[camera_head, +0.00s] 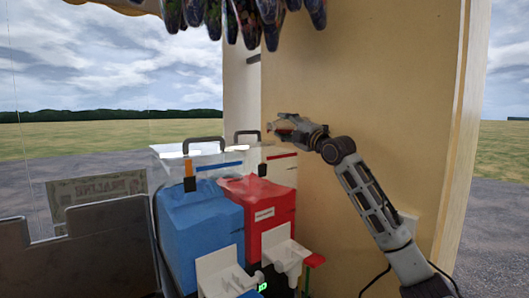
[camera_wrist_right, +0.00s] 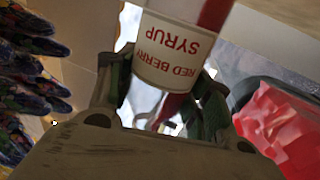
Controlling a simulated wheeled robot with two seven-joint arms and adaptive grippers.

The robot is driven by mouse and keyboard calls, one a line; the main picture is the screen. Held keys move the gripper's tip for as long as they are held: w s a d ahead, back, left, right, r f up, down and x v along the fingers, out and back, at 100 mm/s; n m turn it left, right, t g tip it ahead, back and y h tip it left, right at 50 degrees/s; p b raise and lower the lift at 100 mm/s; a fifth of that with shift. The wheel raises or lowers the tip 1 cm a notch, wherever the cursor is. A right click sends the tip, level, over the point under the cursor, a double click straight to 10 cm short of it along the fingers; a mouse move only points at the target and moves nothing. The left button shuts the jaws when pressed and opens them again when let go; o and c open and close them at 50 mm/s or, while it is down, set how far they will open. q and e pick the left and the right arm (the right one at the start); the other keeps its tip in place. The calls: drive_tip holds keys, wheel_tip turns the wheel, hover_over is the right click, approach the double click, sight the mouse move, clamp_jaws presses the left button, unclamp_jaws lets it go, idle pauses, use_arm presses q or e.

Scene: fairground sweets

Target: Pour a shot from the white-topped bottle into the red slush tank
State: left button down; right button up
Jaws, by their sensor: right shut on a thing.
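My right gripper (camera_head: 276,126) is shut on the syrup bottle (camera_head: 287,128), up above and slightly right of the red slush tank. In the right wrist view the bottle (camera_wrist_right: 172,50) has a white label reading "RED BERRY SYRUP", with red above and below it. The gripper's fingers (camera_wrist_right: 168,88) close around its lower part in that view. I cannot make out its white top or its exact tilt. The red slush tank (camera_head: 272,222) stands right of the blue one, with pinkish-red slush at its top. Red slush (camera_wrist_right: 278,120) also shows in the wrist view. My left gripper is out of view.
The blue slush tank (camera_head: 203,235) adjoins the red one. White dispensing spouts (camera_head: 285,254) project at the front. Dark handles (camera_head: 203,144) rise behind the tanks. A tan wall (camera_head: 370,110) stands close behind my right arm. Colourful wrapped items (camera_head: 240,18) hang overhead.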

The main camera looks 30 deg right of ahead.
drive_tip(key=shift+d+n, duration=0.1)
drive_tip(key=shift+n, duration=0.4)
idle(0.4)
drive_tip(key=shift+d+n, duration=0.4)
idle(0.7)
drive_tip(key=shift+f+m, duration=0.1)
drive_tip(key=shift+m, duration=0.2)
drive_tip(key=shift+w+m+h, duration=0.1)
drive_tip(key=shift+m+h, duration=0.3)
drive_tip(key=shift+m, duration=1.3)
drive_tip(key=shift+r, duration=0.2)
drive_tip(key=shift+d+r+m+h+p, duration=0.1)
drive_tip(key=shift+d+m+h+p, duration=0.15)
drive_tip(key=shift+m, duration=0.45)
drive_tip(key=shift+d+r+m+h+p, duration=0.1)
drive_tip(key=shift+m+h+p, duration=0.15)
drive_tip(key=shift+m, duration=0.45)
drive_tip(key=shift+a+r+m+h, duration=0.1)
drive_tip(key=shift+a+m+h, duration=0.1)
drive_tip(key=shift+m, duration=0.3)
drive_tip(key=shift+a+m+h, duration=0.1)
drive_tip(key=shift+m+h, duration=0.1)
drive_tip(key=shift+m, duration=0.3)
